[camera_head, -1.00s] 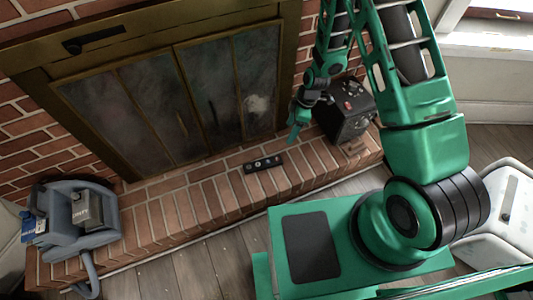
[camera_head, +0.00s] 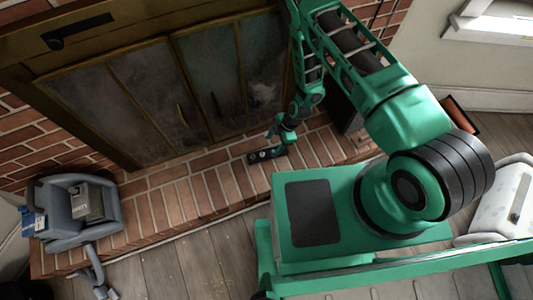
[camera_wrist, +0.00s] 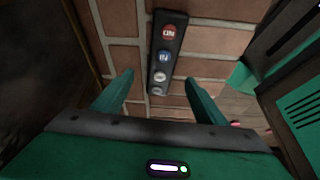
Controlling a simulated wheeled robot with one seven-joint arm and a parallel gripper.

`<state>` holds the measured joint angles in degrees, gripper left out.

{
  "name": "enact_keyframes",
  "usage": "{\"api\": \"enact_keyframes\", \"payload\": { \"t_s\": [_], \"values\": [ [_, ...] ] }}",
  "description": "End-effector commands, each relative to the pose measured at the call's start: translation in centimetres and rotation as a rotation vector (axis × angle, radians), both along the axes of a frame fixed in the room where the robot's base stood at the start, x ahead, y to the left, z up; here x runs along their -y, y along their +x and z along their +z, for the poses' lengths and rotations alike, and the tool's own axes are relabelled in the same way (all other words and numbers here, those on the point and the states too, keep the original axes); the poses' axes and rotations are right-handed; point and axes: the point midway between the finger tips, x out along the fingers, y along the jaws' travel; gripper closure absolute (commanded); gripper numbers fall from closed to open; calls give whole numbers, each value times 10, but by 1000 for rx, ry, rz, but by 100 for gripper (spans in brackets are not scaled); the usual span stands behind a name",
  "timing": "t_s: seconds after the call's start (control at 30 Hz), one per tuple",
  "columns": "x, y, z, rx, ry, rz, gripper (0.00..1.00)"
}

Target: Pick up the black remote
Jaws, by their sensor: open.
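The black remote (camera_head: 262,155) lies on the brick hearth in front of the fireplace doors. In the wrist view the remote (camera_wrist: 168,50) shows red, blue and pale round buttons, and it lies lengthwise away from me. My gripper (camera_head: 277,142) is at the remote's right end in the head view. In the wrist view my gripper (camera_wrist: 158,85) is open, with one green finger on each side of the remote's near end. Nothing is held. I cannot tell the height of the fingertips above the bricks.
A dark box (camera_head: 345,115) stands on the hearth right of the remote, partly hidden by my arm. A grey-blue container (camera_head: 75,210) with a box in it sits at the hearth's left end. Closed fireplace doors (camera_head: 160,110) stand behind. Bare brick lies left of the remote.

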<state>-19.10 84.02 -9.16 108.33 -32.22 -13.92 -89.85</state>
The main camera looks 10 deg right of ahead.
Motion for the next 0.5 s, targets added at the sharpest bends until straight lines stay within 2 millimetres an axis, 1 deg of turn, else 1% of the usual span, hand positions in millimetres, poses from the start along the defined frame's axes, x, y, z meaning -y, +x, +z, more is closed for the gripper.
{"api": "enact_keyframes", "payload": {
  "t_s": [0.03, 0.1, 0.27, 0.5],
  "values": [
    [-1, -1, -6, -1, 0, -2, 34],
    [-1, 0, -11, 0, 0, -5, 34],
    [-2, -1, -19, 0, 0, -9, 34],
    [-10, -7, -49, 0, -1, -9, 34]
  ]
}}
